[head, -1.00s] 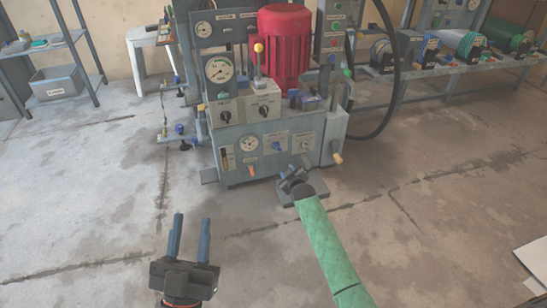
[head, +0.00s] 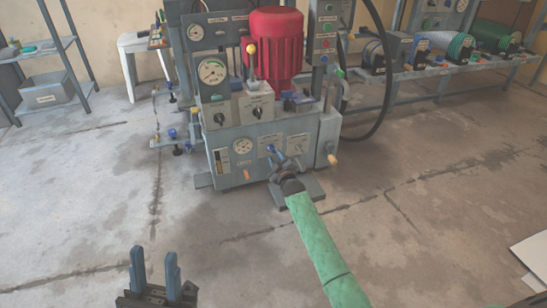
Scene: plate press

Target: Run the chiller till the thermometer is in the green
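The press unit is a grey machine (head: 225,180) with a red motor (head: 275,50). A large dial with a green arc (head: 212,71) is on its upper left front, and a smaller dial (head: 242,146) is on the lower panel. The labels are too small to read, so I cannot tell which one is the thermometer. My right gripper (head: 274,156), on the green-sleeved arm, is at the lower panel beside a blue knob (head: 270,148), which it partly hides. I cannot tell whether they touch. My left gripper (head: 154,252) is open and empty, low in front of the machine.
Black knobs (head: 257,112) and a yellow-topped lever (head: 251,50) are on the machine's upper front. A black hose (head: 388,90) loops at its right. A bench with hose reels (head: 450,68) is back right, and a shelf (head: 45,85) is at left. The floor in front is mostly clear.

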